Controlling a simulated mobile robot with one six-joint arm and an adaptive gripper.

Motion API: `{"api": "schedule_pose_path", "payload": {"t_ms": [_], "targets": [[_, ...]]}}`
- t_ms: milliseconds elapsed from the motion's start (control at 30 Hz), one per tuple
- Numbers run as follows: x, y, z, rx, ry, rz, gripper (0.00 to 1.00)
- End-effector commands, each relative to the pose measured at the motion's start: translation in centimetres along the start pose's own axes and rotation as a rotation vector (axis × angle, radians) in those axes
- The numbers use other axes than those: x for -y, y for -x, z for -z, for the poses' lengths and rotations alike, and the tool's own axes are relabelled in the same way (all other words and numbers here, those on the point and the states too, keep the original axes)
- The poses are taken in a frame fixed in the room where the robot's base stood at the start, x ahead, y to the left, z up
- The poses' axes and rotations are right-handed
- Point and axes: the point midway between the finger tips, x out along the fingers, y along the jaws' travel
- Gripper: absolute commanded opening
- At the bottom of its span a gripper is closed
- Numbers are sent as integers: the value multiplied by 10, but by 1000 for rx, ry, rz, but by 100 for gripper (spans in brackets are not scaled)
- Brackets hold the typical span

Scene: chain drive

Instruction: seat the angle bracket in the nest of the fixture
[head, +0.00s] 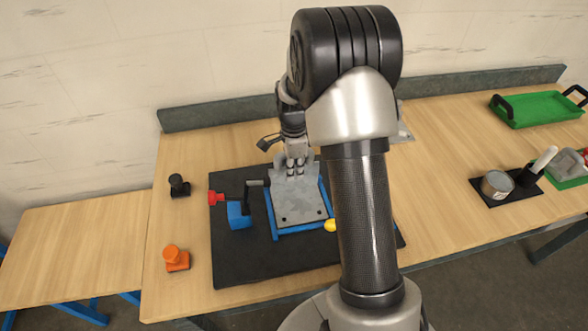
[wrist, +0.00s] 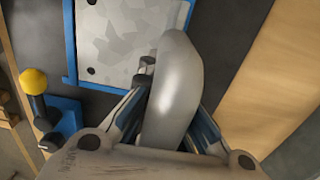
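The angle bracket (head: 298,203) is a mottled grey metal plate with dark holes and an upright flange at its back. Its plate lies over the blue-edged fixture (head: 304,230), inside the blue rails; I cannot tell whether it is fully down. In the wrist view the plate (wrist: 118,42) lies close beside the blue rails (wrist: 69,45). My gripper (head: 296,166) is at the back flange. In the wrist view its fingers stand on both sides of the smooth grey flange (wrist: 178,95) and appear shut on it. The flange and fingers hide part of the plate.
A clamp with a red knob (head: 215,197) stands left of the fixture, and a yellow knob (head: 330,226) at its right. Black (head: 179,186) and orange (head: 175,259) items stand left of the black mat (head: 240,270). A can (head: 496,185) and green tray (head: 540,109) are right.

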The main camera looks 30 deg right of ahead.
Motion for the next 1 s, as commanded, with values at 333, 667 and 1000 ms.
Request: {"api": "schedule_pose_path", "payload": {"t_ms": [333, 667, 1000], "targets": [[1, -4, 0, 0, 0, 4, 9], [0, -5, 0, 0, 0, 1, 28], [0, -2, 0, 0, 0, -1, 28]]}}
